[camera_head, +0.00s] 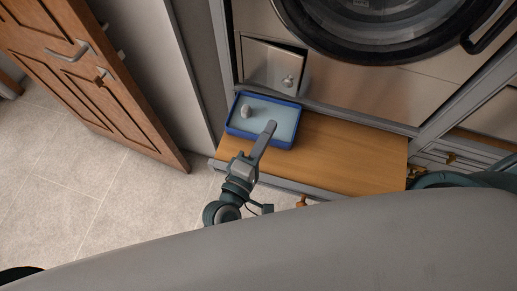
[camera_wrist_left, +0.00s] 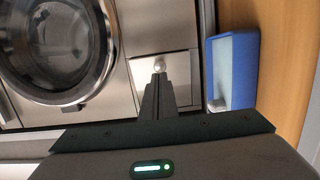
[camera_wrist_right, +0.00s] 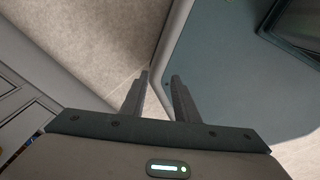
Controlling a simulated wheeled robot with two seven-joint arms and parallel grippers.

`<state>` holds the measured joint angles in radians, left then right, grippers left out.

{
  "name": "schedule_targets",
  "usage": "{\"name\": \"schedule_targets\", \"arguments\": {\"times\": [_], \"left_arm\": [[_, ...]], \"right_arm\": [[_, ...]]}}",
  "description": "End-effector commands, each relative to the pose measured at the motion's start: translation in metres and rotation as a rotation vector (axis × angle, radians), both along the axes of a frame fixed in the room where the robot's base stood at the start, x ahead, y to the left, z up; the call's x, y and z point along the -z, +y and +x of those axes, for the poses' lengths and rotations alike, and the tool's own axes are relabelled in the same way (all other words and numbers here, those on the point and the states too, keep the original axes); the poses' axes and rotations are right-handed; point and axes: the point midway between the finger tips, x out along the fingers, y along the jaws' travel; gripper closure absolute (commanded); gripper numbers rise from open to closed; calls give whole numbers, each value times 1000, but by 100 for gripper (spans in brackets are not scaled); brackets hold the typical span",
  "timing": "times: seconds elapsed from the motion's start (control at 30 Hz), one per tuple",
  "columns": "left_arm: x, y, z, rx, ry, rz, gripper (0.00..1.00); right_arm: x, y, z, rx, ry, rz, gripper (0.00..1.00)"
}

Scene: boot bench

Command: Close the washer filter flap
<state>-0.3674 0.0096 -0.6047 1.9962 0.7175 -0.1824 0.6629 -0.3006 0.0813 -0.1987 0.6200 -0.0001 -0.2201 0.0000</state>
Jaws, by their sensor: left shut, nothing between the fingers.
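The washer filter flap (camera_head: 264,64) is a pale square panel with a round knob (camera_head: 289,82), low on the washer front. A dark wedge-shaped gap shows along its top right, so it stands ajar. The flap (camera_wrist_left: 142,68) and its knob (camera_wrist_left: 159,66) also show in the left wrist view, just beyond the fingertips. My left gripper (camera_head: 270,126) is shut and empty, over the blue tray and short of the flap. Its fingers also show in the left wrist view (camera_wrist_left: 159,80). My right gripper (camera_wrist_right: 160,77) is open and empty, away from the flap, over the floor.
A blue tray (camera_head: 232,124) with a small grey object (camera_head: 246,107) sits on a wooden shelf (camera_head: 350,150) below the flap. The round washer door (camera_head: 385,58) is above right. A brown wooden door (camera_head: 90,90) stands at the left. Tiled floor is clear at lower left.

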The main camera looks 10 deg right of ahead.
Motion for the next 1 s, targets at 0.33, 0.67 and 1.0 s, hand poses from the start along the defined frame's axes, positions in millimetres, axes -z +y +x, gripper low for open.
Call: {"name": "schedule_targets", "arguments": {"times": [0.33, 0.67, 1.0], "left_arm": [[1, 32, -37, -1, 0, 0, 100], [0, 35, -41, -1, -1, -1, 100], [14, 36, -41, 5, -2, 36, 100]], "right_arm": [[14, 8, 0, 0, 0, 7, 72], [14, 2, 0, -1, 0, 3, 72], [16, 4, 21, -4, -22, 1, 100]]}}
